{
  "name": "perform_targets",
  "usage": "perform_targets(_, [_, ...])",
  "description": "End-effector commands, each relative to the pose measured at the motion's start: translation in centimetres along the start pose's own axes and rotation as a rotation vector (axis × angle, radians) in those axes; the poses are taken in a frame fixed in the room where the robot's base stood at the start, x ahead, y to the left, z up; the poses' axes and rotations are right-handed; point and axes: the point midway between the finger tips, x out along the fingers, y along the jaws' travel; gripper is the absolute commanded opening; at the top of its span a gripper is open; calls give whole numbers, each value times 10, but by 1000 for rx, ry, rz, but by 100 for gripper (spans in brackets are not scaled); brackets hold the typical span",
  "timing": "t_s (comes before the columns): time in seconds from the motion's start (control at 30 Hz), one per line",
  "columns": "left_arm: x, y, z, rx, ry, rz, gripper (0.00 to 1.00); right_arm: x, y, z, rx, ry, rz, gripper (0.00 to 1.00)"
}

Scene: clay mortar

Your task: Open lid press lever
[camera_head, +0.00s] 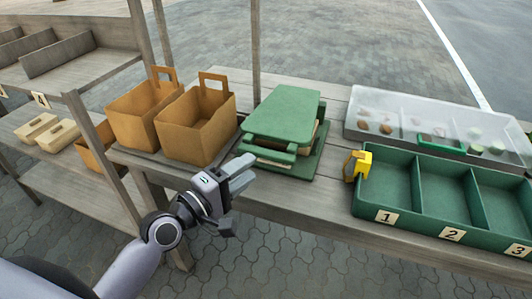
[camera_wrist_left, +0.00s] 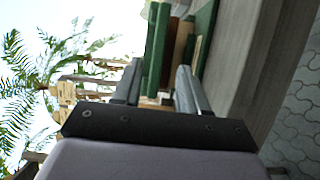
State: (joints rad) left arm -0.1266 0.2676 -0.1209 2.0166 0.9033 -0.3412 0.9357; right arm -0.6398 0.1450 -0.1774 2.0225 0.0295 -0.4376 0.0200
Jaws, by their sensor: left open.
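A green press box with a lid (camera_head: 284,112) sits on the wooden table near the middle of the head view. Its lid looks closed. A green bar, which may be the lever (camera_head: 268,149), runs along its front edge. My left gripper (camera_head: 243,174) is in front of the press, at its lower left, apart from it as far as I can see. Its fingers are spread and empty. In the left wrist view the fingers (camera_wrist_left: 158,82) point toward green and brown parts of the press (camera_wrist_left: 165,45). My right gripper is in neither view.
Two brown paper bags (camera_head: 196,126) stand left of the press. A green compartment tray (camera_head: 440,195) with numbered labels and a yellow object (camera_head: 357,165) is at the right. A clear-lidded case (camera_head: 430,125) lies behind it. A wooden post (camera_head: 256,50) rises behind the press.

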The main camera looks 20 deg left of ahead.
Motion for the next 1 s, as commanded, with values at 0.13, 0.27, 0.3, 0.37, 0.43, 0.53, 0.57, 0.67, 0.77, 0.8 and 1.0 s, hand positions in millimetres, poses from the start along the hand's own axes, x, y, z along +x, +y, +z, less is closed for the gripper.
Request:
perform_targets(0.13, [10,3,-3,-20,8,15,43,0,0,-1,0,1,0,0])
perform_targets(0.27, [27,4,-2,-18,6,15,43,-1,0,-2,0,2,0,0])
perform_targets(0.3, [33,3,-2,-17,6,14,43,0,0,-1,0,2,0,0])
perform_targets(0.37, [41,3,-2,-17,6,14,43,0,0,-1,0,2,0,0])
perform_targets(0.43, [50,4,-2,-16,6,14,43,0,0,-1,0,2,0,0])
perform_targets(0.53, [60,3,-2,-15,6,12,43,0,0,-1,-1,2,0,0])
perform_targets(0.57, [63,3,-2,-15,6,12,43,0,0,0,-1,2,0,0])
perform_targets(0.67, [69,3,-2,-14,6,11,43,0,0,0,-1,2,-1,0])
perform_targets(0.77, [72,3,-2,-13,6,11,43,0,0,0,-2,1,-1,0])
perform_targets(0.8, [72,3,-2,-13,5,11,43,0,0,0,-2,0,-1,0])
perform_targets(1.0, [72,3,-2,-13,6,11,43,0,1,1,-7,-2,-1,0])
